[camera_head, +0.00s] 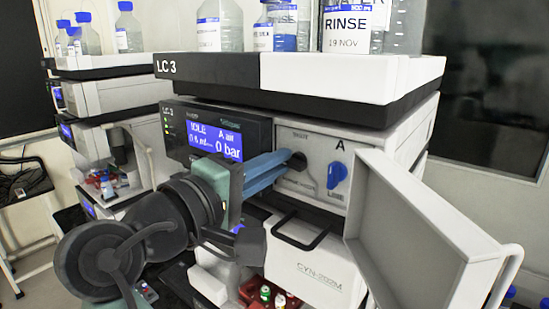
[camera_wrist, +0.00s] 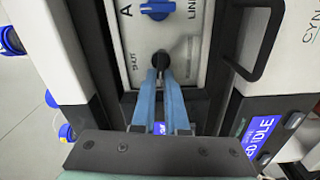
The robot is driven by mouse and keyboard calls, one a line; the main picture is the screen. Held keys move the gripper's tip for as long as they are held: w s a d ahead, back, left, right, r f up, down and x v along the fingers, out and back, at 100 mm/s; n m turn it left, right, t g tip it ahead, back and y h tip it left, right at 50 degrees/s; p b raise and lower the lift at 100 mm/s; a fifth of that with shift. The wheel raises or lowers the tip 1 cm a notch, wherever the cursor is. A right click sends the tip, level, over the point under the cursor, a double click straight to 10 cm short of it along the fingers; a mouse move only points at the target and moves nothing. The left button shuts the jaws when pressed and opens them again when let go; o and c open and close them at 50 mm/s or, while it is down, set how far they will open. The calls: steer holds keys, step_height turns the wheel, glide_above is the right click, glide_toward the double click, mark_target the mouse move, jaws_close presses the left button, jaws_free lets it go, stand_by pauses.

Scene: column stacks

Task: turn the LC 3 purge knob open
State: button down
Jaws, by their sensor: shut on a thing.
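The LC 3 pump module shows a white front panel (camera_head: 315,150) with a round black knob (camera_head: 298,160) on its left part. The word SHUT is printed by the knob, and smaller lettering below it is hard to read. My gripper (camera_head: 284,162) reaches in from the left with its long blue fingers shut on the black knob. In the wrist view, the fingertips (camera_wrist: 161,76) sit at either side of the knob (camera_wrist: 160,60). The fingers hide part of the knob, and its exact angle cannot be told.
A blue knob (camera_head: 336,175) marked A and LINE sits right of the black one. A display (camera_head: 216,143) reads IDLE and 0 bar. An open white door (camera_head: 415,235) stands at the right. A black handle (camera_head: 300,232) juts out below. Bottles (camera_head: 346,32) stand on top.

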stand_by(0.4)
steer(key=c, duration=0.9)
jaws_free()
steer(key=shift+c, duration=0.2)
steer(key=shift+a, duration=0.1)
steer(key=b+v, duration=0.5)
steer(key=v, duration=0.8)
steer(key=shift+b, duration=0.3)
